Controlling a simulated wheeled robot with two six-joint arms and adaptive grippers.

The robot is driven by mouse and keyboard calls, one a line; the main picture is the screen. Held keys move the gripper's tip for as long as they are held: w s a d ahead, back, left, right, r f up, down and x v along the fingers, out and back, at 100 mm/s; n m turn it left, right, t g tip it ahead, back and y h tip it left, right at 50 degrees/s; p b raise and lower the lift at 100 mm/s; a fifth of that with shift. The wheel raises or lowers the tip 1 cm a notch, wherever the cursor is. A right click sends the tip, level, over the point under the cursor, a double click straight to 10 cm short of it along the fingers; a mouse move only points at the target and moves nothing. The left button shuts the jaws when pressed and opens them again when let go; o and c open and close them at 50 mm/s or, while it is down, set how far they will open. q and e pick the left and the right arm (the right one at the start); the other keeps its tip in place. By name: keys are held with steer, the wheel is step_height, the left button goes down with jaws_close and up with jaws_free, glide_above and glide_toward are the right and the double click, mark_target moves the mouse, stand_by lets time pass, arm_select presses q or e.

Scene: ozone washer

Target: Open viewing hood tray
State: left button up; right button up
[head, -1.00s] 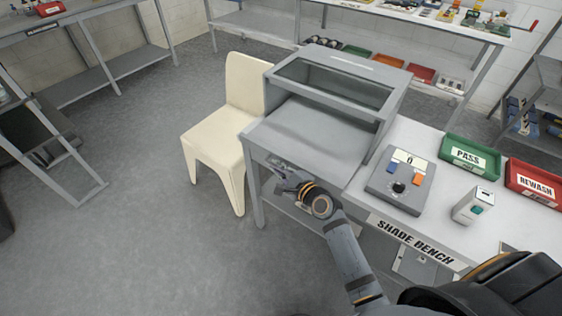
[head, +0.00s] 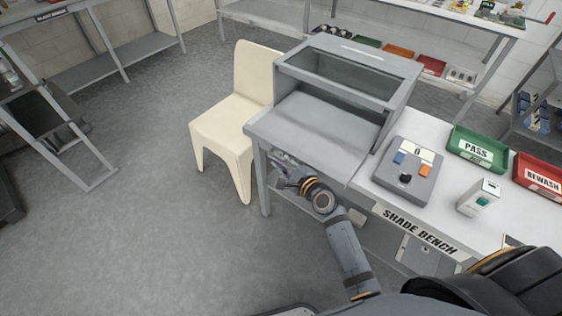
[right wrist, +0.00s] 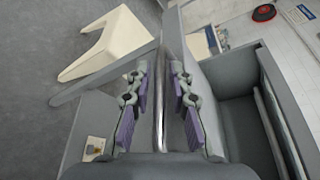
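The grey viewing hood (head: 398,98) with a dark glass window stands on the shade bench. Its flat grey tray (head: 322,128) lies at the lower front, and I cannot tell how far it is out. My right gripper (head: 283,172) is low at the tray's front edge, partly hidden by it. In the right wrist view the two purple-padded fingers (right wrist: 159,95) are apart, with a thin shiny bar (right wrist: 160,120) running between them. I see a gap on both sides of the bar. My left gripper is not in view.
A cream chair (head: 235,115) stands close to the left of the bench. A control box (head: 408,170), a small white device (head: 478,197), a green PASS tray (head: 478,150) and a red REWASH tray (head: 540,180) are on the bench (head: 390,192).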

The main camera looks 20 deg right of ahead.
steer(key=shift+s, duration=0.15)
steer(key=v, duration=1.1)
steer(key=shift+s+d, duration=0.2)
steer(key=shift+s, duration=0.15)
steer(key=s+d+f+n+g+h+p, duration=0.1)
steer(key=s+d+f+n+g+h, duration=0.25)
steer(key=f, duration=1.15)
steer(key=s+d+f+n+g+h, duration=0.1)
steer(key=s+d+f+n+g, duration=0.35)
steer(key=f, duration=1.05)
steer(key=s+f+n+g, duration=0.1)
steer(key=s+f+n, duration=0.3)
steer(key=s, duration=0.4)
steer(key=s+d+f+n+g+h, duration=0.1)
steer(key=s+f+n+g, duration=0.1)
steer(key=s+f+n, duration=0.2)
steer(key=s+d+f+n+g+p, duration=0.1)
steer(key=s+f+n, duration=0.4)
steer(key=s, duration=0.9)
step_height(320, 180, down, 4)
steer(key=shift+s+r+g, duration=0.2)
steer(key=shift+g, duration=0.4)
